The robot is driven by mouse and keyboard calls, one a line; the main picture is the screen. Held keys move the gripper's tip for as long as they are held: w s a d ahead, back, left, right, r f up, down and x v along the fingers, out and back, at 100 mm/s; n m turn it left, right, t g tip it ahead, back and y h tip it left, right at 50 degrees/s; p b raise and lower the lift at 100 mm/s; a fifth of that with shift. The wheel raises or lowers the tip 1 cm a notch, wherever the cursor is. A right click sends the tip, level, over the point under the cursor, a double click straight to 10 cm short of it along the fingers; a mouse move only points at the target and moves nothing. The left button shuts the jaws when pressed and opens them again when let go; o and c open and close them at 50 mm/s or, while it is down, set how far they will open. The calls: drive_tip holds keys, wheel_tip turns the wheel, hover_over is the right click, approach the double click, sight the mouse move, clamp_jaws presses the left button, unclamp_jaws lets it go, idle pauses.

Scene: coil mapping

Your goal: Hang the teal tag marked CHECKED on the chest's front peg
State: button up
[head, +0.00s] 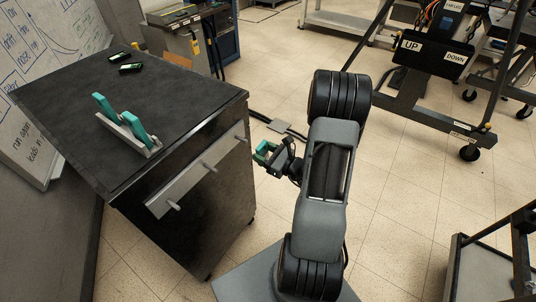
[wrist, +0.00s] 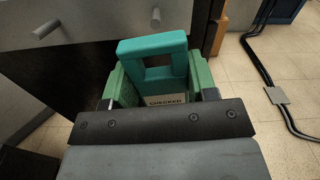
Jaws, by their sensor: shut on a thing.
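The teal tag (wrist: 152,46) is a frame with an open window and a pale label reading CHECKED. My gripper (wrist: 160,82) is shut on it, with a green finger on each side, and the window end points away from the wrist. In the head view my gripper (head: 266,154) is off the chest's right side, in the air; the tag is hard to separate from the fingers there. The dark chest (head: 190,85) has a pale strip on its front with several pegs, including a near one (head: 173,206) and a middle one (head: 209,166). A bare peg (wrist: 155,17) shows beyond the tag.
A pale rack (head: 127,134) on the chest top holds two teal pieces. Two small dark devices (head: 125,62) lie behind it. Black cables (head: 266,119) cross the floor. A wheeled frame (head: 433,90) stands at the back right. Tiled floor is open to the right of my arm.

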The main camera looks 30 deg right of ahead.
sight(237, 140)
drive_tip(key=shift+x, duration=1.65)
drive_tip(key=shift+w, duration=0.1)
idle(0.8)
drive_tip(key=shift+b+x, duration=0.6)
drive_tip(key=shift+x, duration=1.95)
drive_tip(key=shift+f+b, duration=0.3)
drive_tip(key=shift+b, duration=0.1)
drive_tip(key=o, duration=1.3)
